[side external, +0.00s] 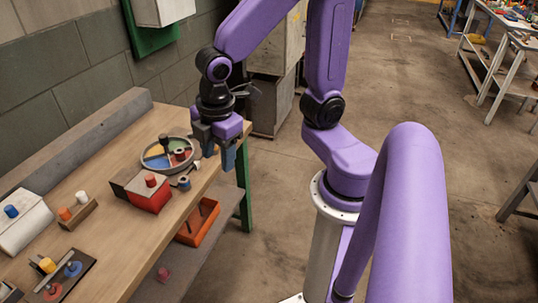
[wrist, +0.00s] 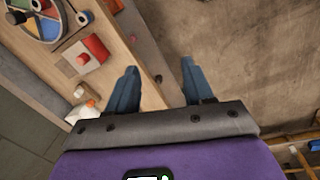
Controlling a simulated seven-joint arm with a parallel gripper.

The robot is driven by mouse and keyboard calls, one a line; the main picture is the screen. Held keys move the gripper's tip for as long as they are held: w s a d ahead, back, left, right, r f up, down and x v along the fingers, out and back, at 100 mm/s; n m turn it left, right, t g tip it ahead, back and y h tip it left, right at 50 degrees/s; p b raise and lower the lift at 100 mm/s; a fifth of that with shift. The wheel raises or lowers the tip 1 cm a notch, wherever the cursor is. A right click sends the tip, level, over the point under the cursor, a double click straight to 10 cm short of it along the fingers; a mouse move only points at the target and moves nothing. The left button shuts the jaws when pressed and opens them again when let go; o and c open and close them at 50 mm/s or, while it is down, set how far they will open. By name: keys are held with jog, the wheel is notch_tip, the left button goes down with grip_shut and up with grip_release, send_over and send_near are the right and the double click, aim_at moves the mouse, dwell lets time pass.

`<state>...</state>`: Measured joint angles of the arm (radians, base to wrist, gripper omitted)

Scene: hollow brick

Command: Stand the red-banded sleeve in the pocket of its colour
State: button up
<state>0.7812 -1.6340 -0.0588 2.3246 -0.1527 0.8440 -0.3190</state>
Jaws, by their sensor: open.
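A round tray (side external: 148,167) with coloured pockets, among them blue, yellow, green and red, sits on the bench; part of it shows at the upper left of the wrist view (wrist: 62,32). A small dark-topped sleeve (side external: 180,153) stands at its red part; its band is too small to make out surely. Another small sleeve (side external: 184,183), dark with a bluish part, is outside the tray near the bench edge. My gripper (side external: 222,158) is open and empty, right of the tray by the bench edge. In the wrist view, its blue fingers (wrist: 160,68) are apart with nothing between them.
A red block with a red knob (side external: 150,196) stands in front of the tray. Other knobbed blocks (side external: 75,212) and a dark plate with coloured pieces (side external: 64,270) lie at the left. An orange bin (side external: 198,222) is below the bench top.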

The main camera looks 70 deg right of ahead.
jog(key=s+d+m+g+y, duration=0.1)
jog(key=s+d+m, duration=0.1)
jog(key=s, duration=0.8)
jog(key=shift+s+r, duration=0.35)
jog(key=shift+r, duration=0.05)
dwell(0.4)
